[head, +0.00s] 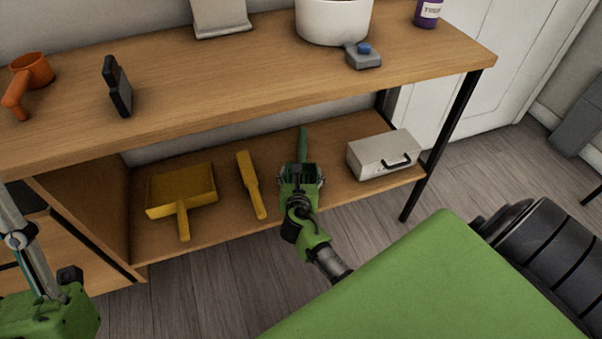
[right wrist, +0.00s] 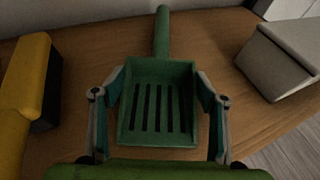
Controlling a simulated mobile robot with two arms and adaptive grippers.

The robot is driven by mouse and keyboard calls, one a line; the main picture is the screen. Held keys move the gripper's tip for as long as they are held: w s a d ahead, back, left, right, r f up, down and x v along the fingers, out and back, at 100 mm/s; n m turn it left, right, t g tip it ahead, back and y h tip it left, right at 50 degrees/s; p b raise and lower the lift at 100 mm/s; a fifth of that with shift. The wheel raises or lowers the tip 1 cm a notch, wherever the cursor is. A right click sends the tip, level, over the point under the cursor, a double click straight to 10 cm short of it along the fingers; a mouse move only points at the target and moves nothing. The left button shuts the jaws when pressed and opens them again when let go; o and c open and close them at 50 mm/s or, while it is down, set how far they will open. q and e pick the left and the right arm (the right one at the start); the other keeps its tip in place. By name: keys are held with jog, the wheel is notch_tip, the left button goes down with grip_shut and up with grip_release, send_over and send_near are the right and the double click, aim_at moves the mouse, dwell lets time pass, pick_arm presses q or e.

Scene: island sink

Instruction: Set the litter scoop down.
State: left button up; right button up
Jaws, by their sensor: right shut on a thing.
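The green litter scoop (right wrist: 160,85) has a slotted tray and a straight handle pointing away from me. My right gripper (right wrist: 160,112) is shut on the scoop's tray, one finger along each side. In the head view my right gripper (head: 300,178) is over the lower shelf (head: 225,222), and only the scoop's handle (head: 303,143) shows clearly beyond it. I cannot tell whether the scoop touches the shelf. Part of my left arm shows at the lower left of the head view, but its fingers do not.
On the lower shelf, a yellow dustpan (head: 180,190) and a yellow brush (head: 251,184) lie to the left, and a grey metal box (head: 383,155) stands to the right. The upper board (head: 230,85) overhangs the shelf's back. A black leg (head: 440,140) bounds the right end.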

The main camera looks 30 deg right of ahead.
jog(key=o, duration=1.3)
jog(key=shift+s, duration=0.1)
